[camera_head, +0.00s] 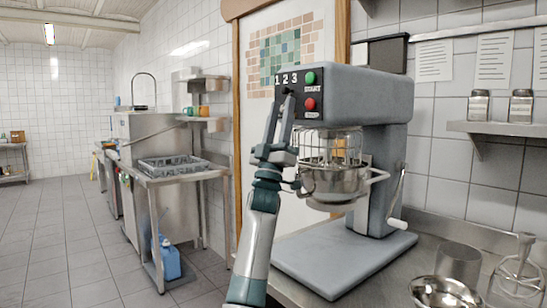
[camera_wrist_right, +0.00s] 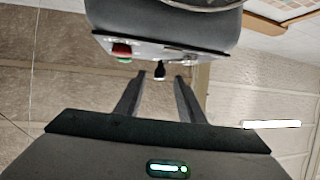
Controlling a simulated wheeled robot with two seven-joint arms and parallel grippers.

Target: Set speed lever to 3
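A grey stand mixer (camera_head: 350,95) stands on the counter. Its black control panel (camera_head: 315,82) has the numbers 1, 2, 3, a green START button (camera_head: 310,78) and a red button (camera_head: 310,103) below it. My right gripper (camera_head: 284,98) is raised in front of the panel's left part, below the numbers. In the right wrist view its two fingers (camera_wrist_right: 161,78) are apart, with the small dark speed lever knob (camera_wrist_right: 159,71) at the gap between their tips. Contact cannot be told. In the head view the fingers largely hide the lever, so its setting is unclear. My left gripper is not in view.
The mixer bowl (camera_head: 335,182) and wire guard (camera_head: 330,147) are close to the right of my right gripper. Metal bowls (camera_head: 445,292) and a whisk attachment (camera_head: 518,275) are at the counter's right. A wall shelf (camera_head: 500,128) holds two jars. Open floor lies at left.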

